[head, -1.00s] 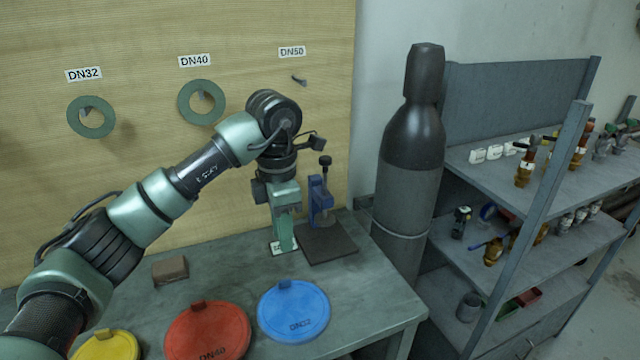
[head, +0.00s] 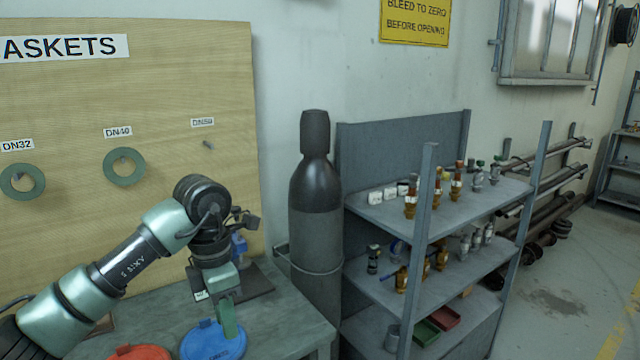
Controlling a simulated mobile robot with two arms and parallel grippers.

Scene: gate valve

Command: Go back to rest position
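My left arm comes in from the left over the bench, and my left gripper (head: 228,318) points down in front of the gasket board. One green finger shows clearly, overlapping the blue disc (head: 212,345) in the picture. Whether it touches the disc, and whether the fingers are open or shut, I cannot tell. My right gripper is not in view.
The workbench (head: 290,318) also carries a red disc (head: 140,353) and a blue tool (head: 239,250). Green gaskets hang on the board (head: 150,70). A dark gas cylinder (head: 315,230) and a metal shelf (head: 460,212) stand to the right. Floor at far right is clear.

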